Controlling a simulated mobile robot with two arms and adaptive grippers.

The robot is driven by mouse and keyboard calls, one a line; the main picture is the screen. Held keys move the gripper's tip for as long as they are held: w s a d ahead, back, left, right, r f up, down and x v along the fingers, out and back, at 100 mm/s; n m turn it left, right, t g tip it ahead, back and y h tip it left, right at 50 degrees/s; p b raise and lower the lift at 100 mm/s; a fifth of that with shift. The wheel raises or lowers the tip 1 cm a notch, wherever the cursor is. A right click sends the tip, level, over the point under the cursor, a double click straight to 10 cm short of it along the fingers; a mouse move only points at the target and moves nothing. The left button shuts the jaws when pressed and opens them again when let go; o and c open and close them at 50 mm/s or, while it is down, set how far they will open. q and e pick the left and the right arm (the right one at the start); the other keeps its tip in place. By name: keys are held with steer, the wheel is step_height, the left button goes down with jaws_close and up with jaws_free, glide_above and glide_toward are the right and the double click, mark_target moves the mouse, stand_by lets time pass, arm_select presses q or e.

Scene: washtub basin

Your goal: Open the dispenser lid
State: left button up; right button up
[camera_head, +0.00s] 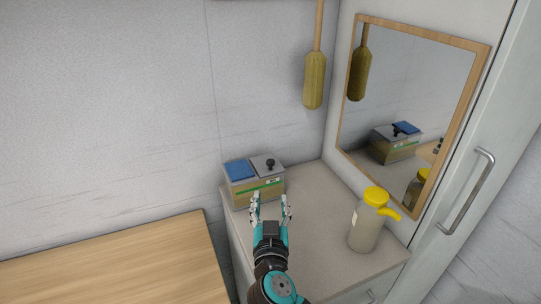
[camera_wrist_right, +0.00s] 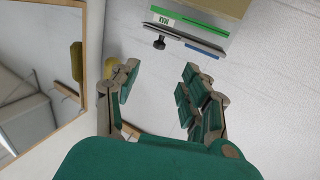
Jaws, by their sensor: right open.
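A tan box-shaped dispenser (camera_head: 242,198) with a green stripe stands at the back left of the grey counter, against the wall. A grey lid (camera_head: 259,162) with a black knob (camera_head: 270,164) lies flat on its right part, shut. A blue panel (camera_head: 239,169) covers its left part. My right gripper (camera_head: 271,200) is open and empty, in front of the dispenser and apart from it. In the right wrist view, the knob (camera_wrist_right: 159,43) and the lid's edge (camera_wrist_right: 188,42) show beyond the open fingers (camera_wrist_right: 158,88). My left gripper is not in view.
A bottle (camera_head: 364,232) with a yellow cap and spout stands on the right of the counter (camera_head: 310,203). A wood-framed mirror (camera_head: 484,58) is on the right wall. A brush (camera_head: 314,80) hangs above. A wooden surface (camera_head: 120,262) lies at left. The mid-counter is clear.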

steer(key=p, duration=0.2)
glide_toward(271, 164)
steer(key=w, duration=1)
steer(key=shift+w+d+p, duration=0.1)
steer(key=shift+d+p, duration=0.2)
steer(key=shift+p, duration=0.1)
steer(key=shift+w+f, duration=0.1)
steer(key=shift+w, duration=0.35)
jaws_close()
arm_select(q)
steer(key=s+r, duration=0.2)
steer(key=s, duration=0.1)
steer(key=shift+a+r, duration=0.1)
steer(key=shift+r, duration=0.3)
arm_select(e)
steer(key=shift+w, duration=0.1)
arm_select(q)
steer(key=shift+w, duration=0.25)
arm_select(e)
steer(key=shift+w+f, duration=0.1)
steer(key=shift+f, duration=0.25)
